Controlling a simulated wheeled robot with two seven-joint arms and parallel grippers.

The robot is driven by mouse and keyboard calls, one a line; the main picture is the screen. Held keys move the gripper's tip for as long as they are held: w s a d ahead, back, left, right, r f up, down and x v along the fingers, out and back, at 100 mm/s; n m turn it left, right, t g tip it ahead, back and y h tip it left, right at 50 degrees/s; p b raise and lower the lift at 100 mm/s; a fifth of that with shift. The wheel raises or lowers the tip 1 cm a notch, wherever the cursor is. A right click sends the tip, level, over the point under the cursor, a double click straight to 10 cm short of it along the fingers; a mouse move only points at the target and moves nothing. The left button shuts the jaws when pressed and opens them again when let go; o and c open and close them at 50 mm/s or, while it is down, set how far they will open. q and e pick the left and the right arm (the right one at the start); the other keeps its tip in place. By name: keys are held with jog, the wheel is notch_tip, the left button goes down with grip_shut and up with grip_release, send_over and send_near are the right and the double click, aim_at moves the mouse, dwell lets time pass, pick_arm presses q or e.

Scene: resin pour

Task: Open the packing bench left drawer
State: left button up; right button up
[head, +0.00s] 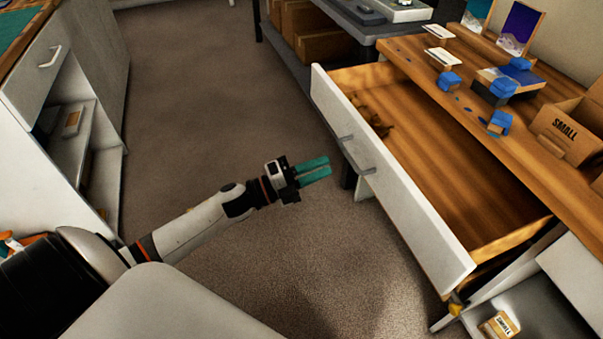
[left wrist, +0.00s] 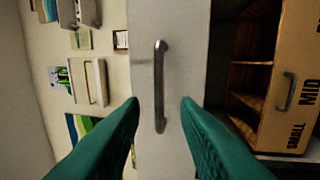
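The packing bench (head: 450,60) has a wooden top, and its drawer (head: 430,130) is pulled well out, showing a wooden inside. The drawer's white front (head: 400,205) carries a grey bar handle (head: 356,156). My left gripper (head: 329,168) is in front of this handle, apart from it, with its teal fingers parallel and a gap between them. In the left wrist view the handle (left wrist: 159,85) shows ahead, between and beyond the two open fingertips (left wrist: 160,103). Nothing is held. My right gripper is not in view.
Blue blocks (head: 501,120), cards and a box marked SMALL (head: 570,130) are on the bench top. A white cabinet (head: 35,80) stands at left. The carpet (head: 200,110) between is clear.

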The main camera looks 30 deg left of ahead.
pick_arm(q)
jog(key=v, duration=0.4)
jog(key=shift+s+a, duration=0.15)
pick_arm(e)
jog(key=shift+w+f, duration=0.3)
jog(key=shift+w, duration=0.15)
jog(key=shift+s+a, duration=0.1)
